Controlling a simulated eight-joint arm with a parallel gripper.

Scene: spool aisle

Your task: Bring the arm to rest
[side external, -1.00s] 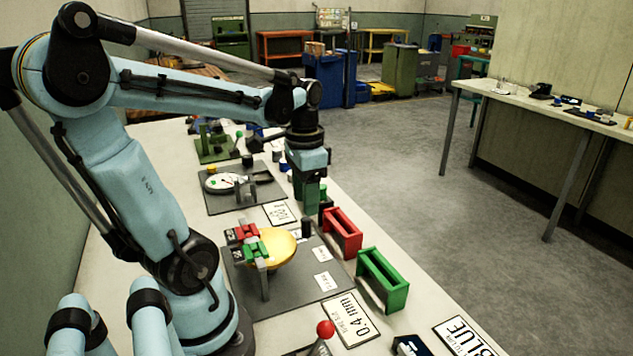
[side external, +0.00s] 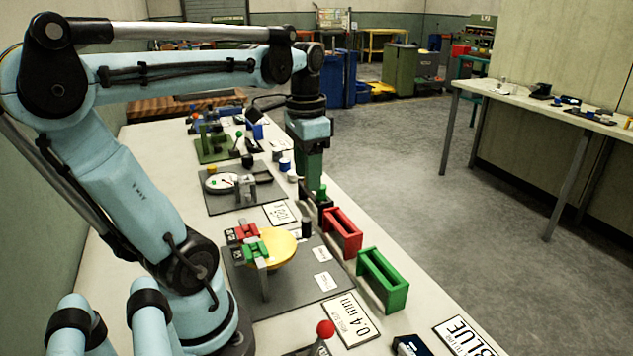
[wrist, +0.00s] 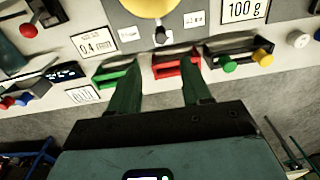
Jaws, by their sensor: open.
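My gripper (side external: 316,186) hangs pointing down above the long pale workbench (side external: 128,222), near its aisle-side edge. In the wrist view the two green fingers of my gripper (wrist: 161,68) stand apart with nothing between them. Below and beyond them are a green open holder (wrist: 116,72) and a red open holder (wrist: 170,69). In the side view the red holder (side external: 343,233) and the green holder (side external: 384,280) stand along that edge, in front of the gripper. Whether the fingertips clear everything beneath is hard to tell.
A yellow dish (side external: 281,250) with a red and green fixture sits on a grey mat (side external: 300,284). A red-knobbed lever (side external: 325,330) stands at the near end. A dark holder (wrist: 212,50) carries green and yellow knobs. The aisle floor (side external: 420,200) is clear.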

